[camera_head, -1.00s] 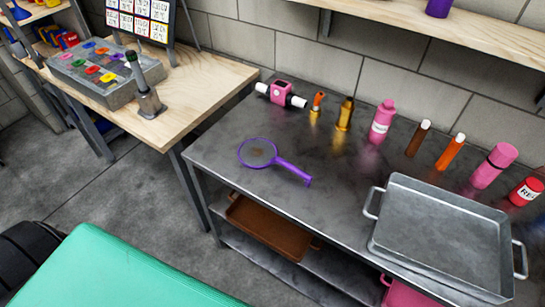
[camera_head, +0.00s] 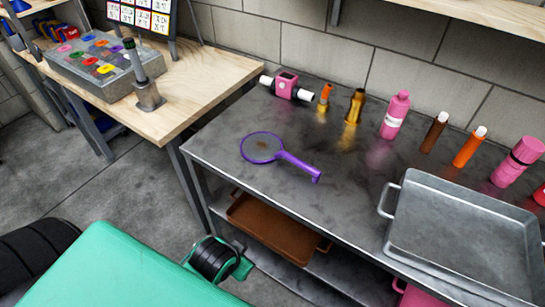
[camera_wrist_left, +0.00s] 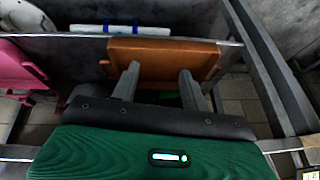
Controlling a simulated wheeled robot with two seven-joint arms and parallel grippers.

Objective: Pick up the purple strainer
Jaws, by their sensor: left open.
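The purple strainer (camera_head: 262,147) lies flat on the dark metal table in the head view. Its round mesh head is toward the left and its handle points to the lower right. My left gripper (camera_wrist_left: 157,82) shows in the left wrist view with its two grey fingers spread apart and nothing between them. It faces the brown tray (camera_wrist_left: 165,55) on the shelf below the tabletop. The strainer does not show in the left wrist view. In the head view my left gripper's fingers do not show. My right gripper is in neither view.
The metal table (camera_head: 330,215) has free room around the strainer. A grey metal tray (camera_head: 470,235) stands at its right. Several bottles, including a pink bottle (camera_head: 395,115), and a pink device (camera_head: 287,87) line the back. A wooden table (camera_head: 185,90) adjoins at the left.

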